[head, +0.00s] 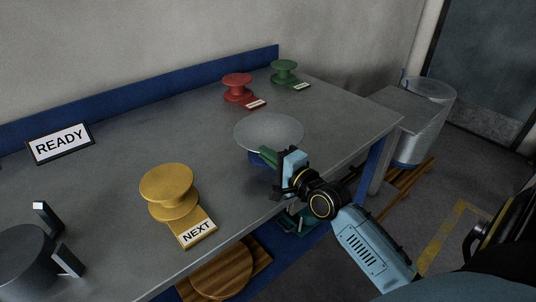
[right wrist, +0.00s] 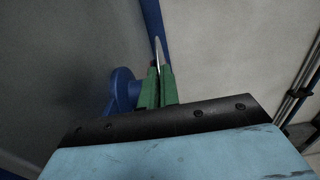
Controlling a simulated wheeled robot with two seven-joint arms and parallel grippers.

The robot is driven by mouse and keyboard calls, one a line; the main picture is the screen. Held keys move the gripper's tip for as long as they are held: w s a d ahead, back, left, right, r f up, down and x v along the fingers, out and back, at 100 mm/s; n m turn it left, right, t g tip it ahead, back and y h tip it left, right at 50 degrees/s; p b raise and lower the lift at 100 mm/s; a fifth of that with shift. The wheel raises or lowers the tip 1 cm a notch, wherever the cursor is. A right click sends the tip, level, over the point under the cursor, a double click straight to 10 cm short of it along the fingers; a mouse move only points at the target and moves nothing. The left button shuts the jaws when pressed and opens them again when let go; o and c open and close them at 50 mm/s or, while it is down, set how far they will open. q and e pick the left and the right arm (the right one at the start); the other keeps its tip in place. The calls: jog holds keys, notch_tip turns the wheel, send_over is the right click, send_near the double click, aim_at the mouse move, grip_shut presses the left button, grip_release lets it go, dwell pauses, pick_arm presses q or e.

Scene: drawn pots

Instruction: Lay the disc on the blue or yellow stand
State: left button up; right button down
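A thin grey disc (head: 268,128) is level over the blue stand (head: 261,158), covering most of it in the head view. My right gripper (head: 272,158) has green fingertips shut on the disc's near edge. The right wrist view shows the disc (right wrist: 158,52) edge-on between the green fingers (right wrist: 156,86), with the blue stand (right wrist: 122,90) beside them. I cannot tell whether disc and stand touch. The yellow stand (head: 167,183) is empty, with a NEXT plate (head: 196,231) in front. My left gripper (head: 54,233) is open and empty at the lower left.
A red stand (head: 237,86) and a green stand (head: 284,70) stand empty at the back of the grey table (head: 120,150). A READY sign (head: 61,143) is at the left. A clear bin (head: 424,120) stands beyond the right edge. The table's middle left is clear.

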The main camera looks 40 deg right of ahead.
pick_arm(q)
jog(key=shift+d+f, duration=0.15)
pick_arm(e)
jog(key=shift+f, duration=0.2)
pick_arm(q)
jog(key=shift+d+f, duration=0.1)
jog(key=shift+d, duration=0.15)
pick_arm(e)
jog(key=shift+f, duration=0.1)
jog(key=c, duration=1.6)
grip_release()
pick_arm(q)
jog(key=shift+a, duration=0.1)
pick_arm(e)
jog(key=shift+o, duration=0.2)
pick_arm(q)
jog(key=shift+a, duration=0.2)
pick_arm(e)
jog(key=shift+s+f, duration=0.1)
jog(key=shift+s, duration=0.2)
jog(key=s+d, duration=0.1)
jog(key=s, duration=1.1)
jog(key=shift+s+d, duration=0.15)
jog(key=shift+s, duration=0.25)
pick_arm(q)
jog(key=shift+a, duration=0.15)
